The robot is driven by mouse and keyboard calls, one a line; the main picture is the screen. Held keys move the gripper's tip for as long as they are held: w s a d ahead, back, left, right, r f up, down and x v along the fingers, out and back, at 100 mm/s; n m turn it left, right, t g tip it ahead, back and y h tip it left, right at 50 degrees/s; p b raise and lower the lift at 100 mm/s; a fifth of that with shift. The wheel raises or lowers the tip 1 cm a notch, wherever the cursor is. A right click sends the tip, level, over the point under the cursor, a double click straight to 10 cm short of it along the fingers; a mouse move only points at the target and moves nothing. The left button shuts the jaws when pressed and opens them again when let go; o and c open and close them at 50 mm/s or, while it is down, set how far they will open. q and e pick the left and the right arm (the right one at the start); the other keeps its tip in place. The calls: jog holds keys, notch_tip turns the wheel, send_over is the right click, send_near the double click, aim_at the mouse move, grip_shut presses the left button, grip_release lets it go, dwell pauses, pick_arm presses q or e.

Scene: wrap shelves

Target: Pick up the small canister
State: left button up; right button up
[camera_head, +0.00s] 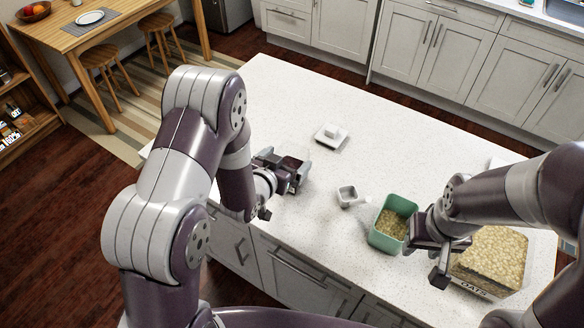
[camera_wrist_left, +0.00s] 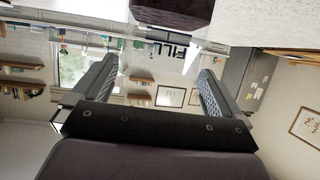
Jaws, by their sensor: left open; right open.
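A green open canister (camera_head: 383,236) with tan flakes inside stands upright on the white counter (camera_head: 270,100), right of centre in the head view. A small grey-white square cup (camera_head: 346,196) stands just left of it; I cannot tell for sure which one is the small canister. My right gripper (camera_head: 424,262) is open close to the right side of the green canister; I cannot tell whether they touch. My left gripper (camera_head: 296,174) is over the counter's left part, away from both.
A large clear box of oats (camera_head: 490,262), lettered OATS, stands right of my right gripper. A white dish with a block on it (camera_head: 331,136) sits further back. The counter's back middle is clear. Cabinets (camera_head: 440,45) stand behind it.

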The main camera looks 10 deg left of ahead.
aim_at(298, 150)
pick_arm(q)
jog(key=x, duration=0.3)
jog(key=shift+w+d+f, duration=0.1)
jog(key=shift+w, duration=0.05)
jog(key=c, duration=1.5)
jog(key=shift+o, duration=0.2)
